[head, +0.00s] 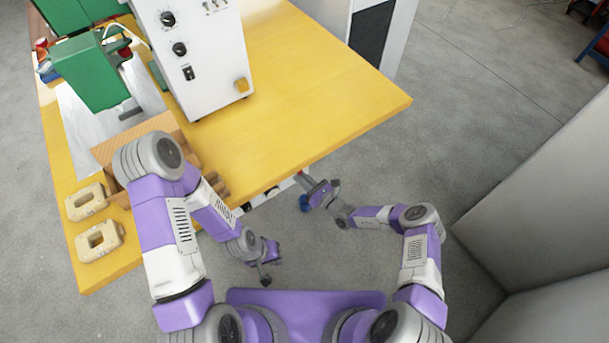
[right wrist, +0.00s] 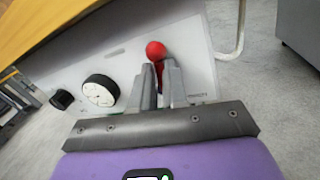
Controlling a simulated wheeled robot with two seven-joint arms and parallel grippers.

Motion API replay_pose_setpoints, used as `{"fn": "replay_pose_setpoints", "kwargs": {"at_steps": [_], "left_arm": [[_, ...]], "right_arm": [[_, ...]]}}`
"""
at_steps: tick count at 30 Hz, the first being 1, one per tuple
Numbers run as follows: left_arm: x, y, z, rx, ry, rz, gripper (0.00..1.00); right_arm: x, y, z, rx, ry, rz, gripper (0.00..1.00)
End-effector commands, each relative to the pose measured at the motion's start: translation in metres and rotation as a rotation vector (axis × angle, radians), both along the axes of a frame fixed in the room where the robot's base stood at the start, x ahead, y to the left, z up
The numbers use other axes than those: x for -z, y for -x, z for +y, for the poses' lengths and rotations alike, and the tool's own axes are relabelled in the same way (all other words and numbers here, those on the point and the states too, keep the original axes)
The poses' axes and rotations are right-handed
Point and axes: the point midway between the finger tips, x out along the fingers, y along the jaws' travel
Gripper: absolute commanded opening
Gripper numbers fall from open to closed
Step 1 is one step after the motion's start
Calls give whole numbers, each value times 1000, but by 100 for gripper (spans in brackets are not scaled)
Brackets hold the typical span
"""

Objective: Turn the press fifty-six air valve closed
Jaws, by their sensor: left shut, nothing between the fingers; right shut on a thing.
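The valve's red handle with a round ball end (right wrist: 156,51) stands out from a pale panel (right wrist: 195,45) in the right wrist view. My right gripper (right wrist: 160,88) is shut on the handle, with the ball showing beyond the fingertips. Part of a printed label, seemingly ending in "PEN", shows just right of the fingers. In the head view my right gripper (head: 302,180) is at the table's front edge, and the handle is hidden there. My left gripper (head: 268,268) is shut and empty, low in front of the table.
A white round gauge (right wrist: 101,90) and a black knob (right wrist: 62,99) sit on the panel left of the handle. The yellow table (head: 310,75) carries a white control box (head: 215,60), a green machine (head: 90,70) and two beige parts (head: 98,241). Open floor lies to the right.

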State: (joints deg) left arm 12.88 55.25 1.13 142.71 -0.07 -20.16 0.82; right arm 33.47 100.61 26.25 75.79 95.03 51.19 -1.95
Motion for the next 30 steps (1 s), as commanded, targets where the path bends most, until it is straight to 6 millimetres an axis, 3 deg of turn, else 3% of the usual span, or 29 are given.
{"fn": "replay_pose_setpoints", "kwargs": {"at_steps": [1,9,29,30], "left_arm": [[-8,0,0,0,0,0,0],[-21,0,0,0,0,0,0],[-25,0,0,0,0,0,0],[-25,0,0,0,0,0,0]], "right_arm": [[-13,-7,-4,17,15,-40,0],[-12,-4,0,15,126,-121,0],[-11,-2,3,9,173,-156,0],[-11,-2,3,8,173,-156,17]]}}
